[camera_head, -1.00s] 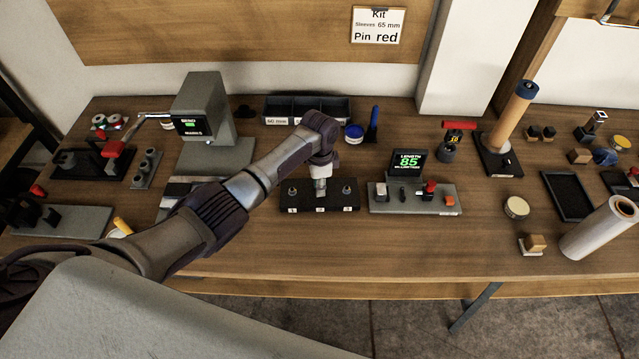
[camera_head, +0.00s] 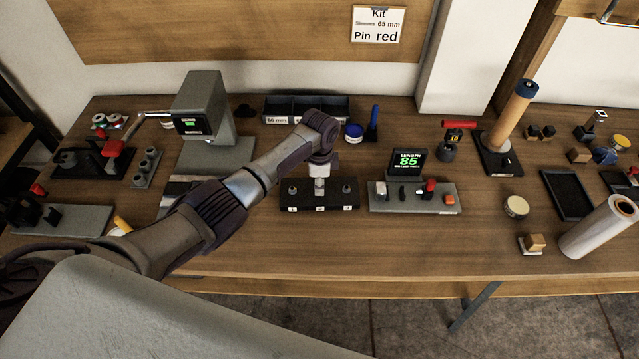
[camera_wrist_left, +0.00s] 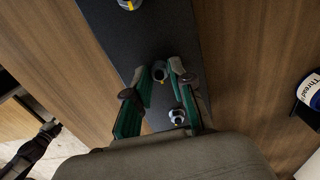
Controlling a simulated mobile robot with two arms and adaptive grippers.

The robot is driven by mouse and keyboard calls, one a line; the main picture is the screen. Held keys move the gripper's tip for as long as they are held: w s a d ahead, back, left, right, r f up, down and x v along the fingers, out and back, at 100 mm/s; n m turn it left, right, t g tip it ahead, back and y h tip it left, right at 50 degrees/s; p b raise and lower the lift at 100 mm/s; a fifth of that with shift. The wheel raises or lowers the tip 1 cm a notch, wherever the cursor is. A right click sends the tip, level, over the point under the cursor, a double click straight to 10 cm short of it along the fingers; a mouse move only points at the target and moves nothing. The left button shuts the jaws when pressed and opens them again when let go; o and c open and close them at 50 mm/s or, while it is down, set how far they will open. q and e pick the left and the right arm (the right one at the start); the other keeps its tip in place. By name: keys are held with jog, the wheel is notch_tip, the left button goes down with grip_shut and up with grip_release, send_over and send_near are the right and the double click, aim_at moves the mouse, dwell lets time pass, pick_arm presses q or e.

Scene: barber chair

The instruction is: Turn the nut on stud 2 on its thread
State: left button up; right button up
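The dark block (camera_head: 333,208) with three numbered studs stands at the middle of the bench. Studs 1 (camera_head: 292,190) and 3 (camera_head: 346,189) stand upright, one on each side of my left gripper (camera_head: 319,180). The gripper points down over stud 2 and partly hides it. In the left wrist view the fingers (camera_wrist_left: 160,72) stand on either side of a grey round part over the dark block (camera_wrist_left: 97,22). I cannot tell whether they touch it.
Right of the block is a grey gauge (camera_head: 412,197) with a screen reading 85. Behind it are a divided bin (camera_head: 305,121) and a blue-lidded pot (camera_head: 354,132). A grey machine (camera_head: 205,105) stands left. The bench front (camera_head: 370,255) is clear.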

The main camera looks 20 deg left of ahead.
pick_arm(q)
jog(key=shift+o, duration=1.4)
notch_tip(320, 180, up, 12)
